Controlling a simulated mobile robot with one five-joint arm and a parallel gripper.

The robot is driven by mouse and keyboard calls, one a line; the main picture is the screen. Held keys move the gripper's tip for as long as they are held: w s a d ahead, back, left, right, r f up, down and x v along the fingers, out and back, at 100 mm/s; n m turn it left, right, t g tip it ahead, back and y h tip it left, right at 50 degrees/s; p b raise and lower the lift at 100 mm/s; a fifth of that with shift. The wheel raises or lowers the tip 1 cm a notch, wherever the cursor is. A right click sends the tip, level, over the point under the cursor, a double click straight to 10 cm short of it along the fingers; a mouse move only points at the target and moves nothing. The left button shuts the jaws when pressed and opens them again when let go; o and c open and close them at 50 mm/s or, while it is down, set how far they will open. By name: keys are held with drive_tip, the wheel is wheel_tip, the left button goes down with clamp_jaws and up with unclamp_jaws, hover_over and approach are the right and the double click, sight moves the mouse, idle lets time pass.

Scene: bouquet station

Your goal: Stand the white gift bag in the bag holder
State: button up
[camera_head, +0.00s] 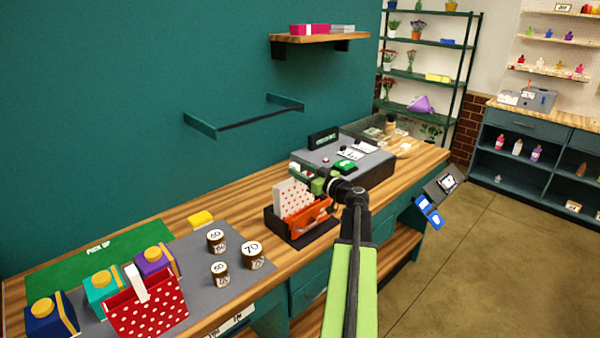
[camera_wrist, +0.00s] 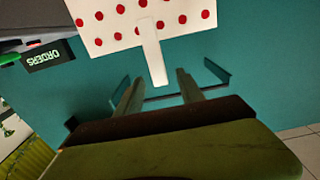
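The white gift bag (camera_head: 292,196) has red dots and stands roughly upright in the dark bag holder (camera_head: 282,232), behind an orange item (camera_head: 312,216). My gripper (camera_head: 300,173) is just above the bag's top. In the wrist view the bag (camera_wrist: 115,22) fills the upper part, and its white handle strip (camera_wrist: 152,52) reaches toward my gripper (camera_wrist: 157,80). The two fingers are apart, with the strip's end between them and visible gaps on both sides. My gripper hides part of the bag's top in the head view.
A red bag with white dots (camera_head: 150,308) stands front left among several boxed items with yellow tops. A wall rail (camera_head: 250,122) is above.

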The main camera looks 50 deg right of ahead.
drive_tip(key=s+a, duration=0.1)
drive_tip(key=s, duration=1.6)
drive_tip(key=shift+s, duration=0.2)
drive_tip(key=shift+a, duration=0.1)
